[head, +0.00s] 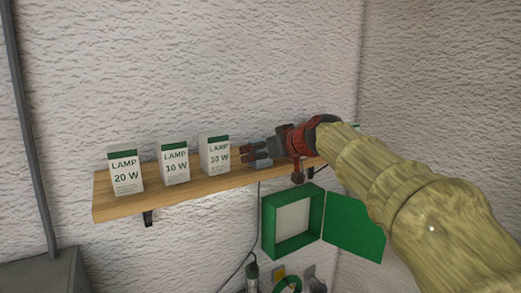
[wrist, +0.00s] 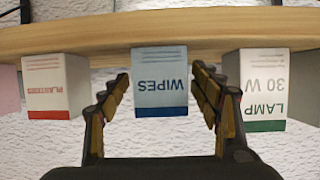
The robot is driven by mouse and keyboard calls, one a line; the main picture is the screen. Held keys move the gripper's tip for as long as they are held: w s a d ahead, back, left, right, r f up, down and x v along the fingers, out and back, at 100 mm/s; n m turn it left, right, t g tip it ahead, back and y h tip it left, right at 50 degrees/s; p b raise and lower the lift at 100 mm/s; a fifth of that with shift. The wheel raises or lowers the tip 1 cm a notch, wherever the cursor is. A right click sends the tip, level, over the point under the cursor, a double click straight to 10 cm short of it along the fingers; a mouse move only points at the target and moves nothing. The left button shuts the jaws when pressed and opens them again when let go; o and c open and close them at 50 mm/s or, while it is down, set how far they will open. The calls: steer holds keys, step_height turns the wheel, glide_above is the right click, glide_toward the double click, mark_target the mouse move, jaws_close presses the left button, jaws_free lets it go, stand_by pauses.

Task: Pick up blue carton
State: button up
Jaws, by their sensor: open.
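The blue carton (wrist: 160,95), marked WIPES, stands on the wooden shelf and appears upside down in the wrist view. My gripper (wrist: 160,78) is open. Its two fingers show on either side of the carton, with a small gap at each side. I cannot tell how deep the carton sits between them. In the head view my gripper (head: 243,153) is over the shelf, right of the lamp cartons, and hides most of the blue carton.
A white LAMP 30 W carton (wrist: 264,85) and a red-marked white carton (wrist: 55,88) flank the blue one on the shelf (wrist: 90,36). LAMP 10 W (head: 174,163) and LAMP 20 W (head: 126,173) cartons stand further left. A green box (head: 270,225) with an open door hangs below.

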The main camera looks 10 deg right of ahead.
steer(key=shift+s+r, duration=0.1)
steer(key=shift+s, duration=0.1)
steer(key=shift+c, duration=0.3)
steer(key=shift+w, duration=0.15)
steer(key=c, duration=1.2)
